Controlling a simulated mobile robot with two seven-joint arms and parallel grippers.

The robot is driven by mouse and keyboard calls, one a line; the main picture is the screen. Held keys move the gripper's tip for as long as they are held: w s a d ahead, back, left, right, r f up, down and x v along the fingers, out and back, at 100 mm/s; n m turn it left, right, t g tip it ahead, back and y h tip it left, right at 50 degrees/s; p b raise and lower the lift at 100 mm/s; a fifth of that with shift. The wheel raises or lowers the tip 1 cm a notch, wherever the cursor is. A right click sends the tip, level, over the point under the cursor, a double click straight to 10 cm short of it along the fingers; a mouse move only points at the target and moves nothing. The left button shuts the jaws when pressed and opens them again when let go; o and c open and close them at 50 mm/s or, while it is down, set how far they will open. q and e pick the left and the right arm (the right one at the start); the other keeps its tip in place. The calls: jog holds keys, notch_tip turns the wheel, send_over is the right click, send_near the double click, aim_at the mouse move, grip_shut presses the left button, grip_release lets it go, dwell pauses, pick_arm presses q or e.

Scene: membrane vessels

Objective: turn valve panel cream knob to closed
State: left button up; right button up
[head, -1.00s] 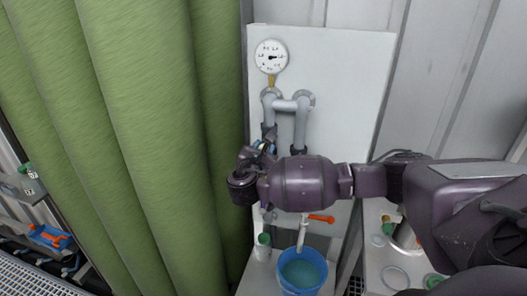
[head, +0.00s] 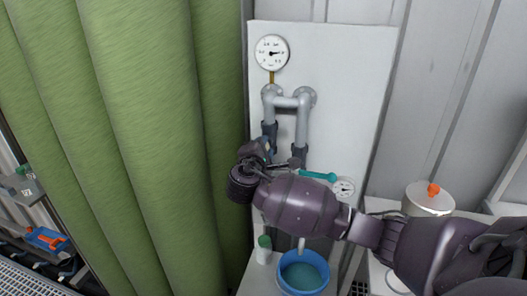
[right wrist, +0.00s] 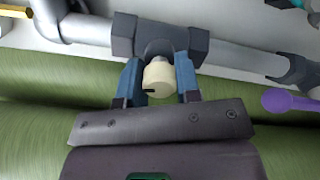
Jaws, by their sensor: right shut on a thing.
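The cream knob (right wrist: 160,77) sits on a dark grey valve body on the pipe, with a short dark mark on its face, pointing left in the right wrist view. My right gripper (right wrist: 160,85) is shut on it, one blue finger on each side. In the head view my right gripper (head: 262,150) is at the left pipe of the white valve panel (head: 350,75), and my wrist hides the knob there. My left gripper is not in view.
A teal handle (head: 318,176) and a small gauge (head: 343,188) are just beyond my right forearm. A round gauge (head: 272,53) is at the panel's top. A purple handle (right wrist: 290,102) is right of the knob. A blue bucket (head: 303,275) stands below. A green curtain (head: 150,140) hangs at left.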

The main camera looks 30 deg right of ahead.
jog(key=m, duration=0.1)
jog(key=m+b, duration=0.1)
jog(key=m, duration=0.1)
jog(key=m+b, duration=0.1)
jog(key=shift+f+m, duration=0.3)
jog(key=m+b, duration=0.1)
jog(key=m, duration=0.2)
jog(key=shift+m+b, duration=0.35)
jog(key=shift+m, duration=0.05)
jog(key=m+b, duration=0.2)
jog(key=m, duration=0.2)
jog(key=m+b, duration=0.2)
jog(key=m, duration=0.2)
jog(key=shift+m, duration=0.4)
jog(key=shift+r+m+b, duration=0.1)
jog(key=shift+m+b, duration=0.35)
jog(key=shift+m, duration=0.25)
jog(key=shift+m+b, duration=0.3)
jog(key=shift+m, duration=0.3)
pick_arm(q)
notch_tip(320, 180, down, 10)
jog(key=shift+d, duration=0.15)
pick_arm(e)
jog(key=shift+r, duration=0.1)
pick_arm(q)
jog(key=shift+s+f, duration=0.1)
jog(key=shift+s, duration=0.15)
pick_arm(e)
jog(key=shift+m, duration=0.3)
